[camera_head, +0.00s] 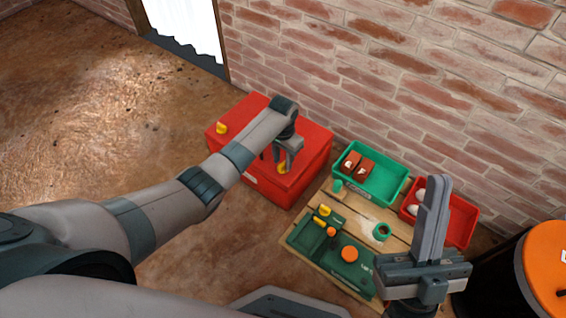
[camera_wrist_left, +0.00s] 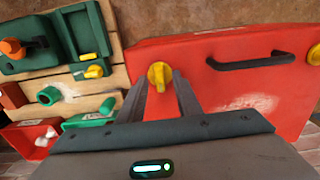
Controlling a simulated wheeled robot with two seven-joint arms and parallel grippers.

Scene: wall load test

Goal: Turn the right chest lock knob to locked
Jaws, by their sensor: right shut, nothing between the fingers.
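The red chest (camera_head: 310,165) has two yellow lock knobs. The right knob (camera_head: 283,168) is partly hidden by my left gripper (camera_head: 282,158) in the head view. In the left wrist view the right knob (camera_wrist_left: 159,76) appears ahead, between the two spread fingers of my left gripper (camera_wrist_left: 160,92), and its raised grip looks roughly upright in the picture. I cannot tell whether the fingers touch it. The left knob (camera_head: 221,128) is free and also shows at the right edge of the left wrist view (camera_wrist_left: 314,55). My right gripper (camera_head: 437,180) is shut and empty, pointing up.
A black handle (camera_wrist_left: 250,63) lies between the knobs. Beside the chest, a wooden pallet (camera_head: 333,284) holds a green bin (camera_head: 378,190), a red bin (camera_head: 459,230) and a green case (camera_head: 318,246). An orange-topped black drum (camera_head: 545,265) stands at right. A brick wall is behind.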

